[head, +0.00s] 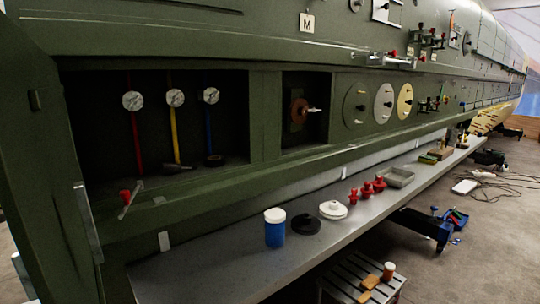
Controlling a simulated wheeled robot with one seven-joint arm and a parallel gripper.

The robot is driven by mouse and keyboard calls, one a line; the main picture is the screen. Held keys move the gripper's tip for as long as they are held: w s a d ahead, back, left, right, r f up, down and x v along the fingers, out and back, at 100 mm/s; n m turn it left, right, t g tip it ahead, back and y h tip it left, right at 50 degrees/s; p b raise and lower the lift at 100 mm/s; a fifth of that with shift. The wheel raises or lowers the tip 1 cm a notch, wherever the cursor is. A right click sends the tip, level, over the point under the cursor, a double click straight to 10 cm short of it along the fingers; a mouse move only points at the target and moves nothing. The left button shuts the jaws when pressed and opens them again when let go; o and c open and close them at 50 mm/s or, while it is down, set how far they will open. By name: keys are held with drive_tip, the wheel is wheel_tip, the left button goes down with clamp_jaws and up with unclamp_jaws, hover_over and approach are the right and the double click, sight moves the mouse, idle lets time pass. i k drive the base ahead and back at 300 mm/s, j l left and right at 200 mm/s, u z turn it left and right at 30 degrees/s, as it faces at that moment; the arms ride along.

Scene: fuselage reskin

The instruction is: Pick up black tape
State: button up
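A small black ring-like roll (214,160), which looks like black tape, lies on the floor of the recessed bay, below the blue hose and near the bay's right wall. A dark cylindrical tool (175,169) lies to its left. A flat black round piece with a raised centre (306,224) sits on the grey bench; I cannot tell whether it is also tape. My gripper is not seen in the head view.
The bay has a front lip (200,189) and a red-knobbed lever (125,198) at lower left. The grey bench (200,275) holds a blue jar (274,230), a white disc (333,209), red pieces (367,189) and a grey tray (398,177). A slatted step (345,285) stands below.

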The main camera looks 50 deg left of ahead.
sight(214, 161)
drive_tip(key=i+l+u, duration=0.1)
drive_tip(key=i+u, duration=0.15)
drive_tip(key=u, duration=0.15)
drive_tip(key=i+l+u, duration=0.2)
drive_tip(key=u, duration=0.2)
drive_tip(key=i+l+u, duration=0.25)
drive_tip(key=u, duration=1.45)
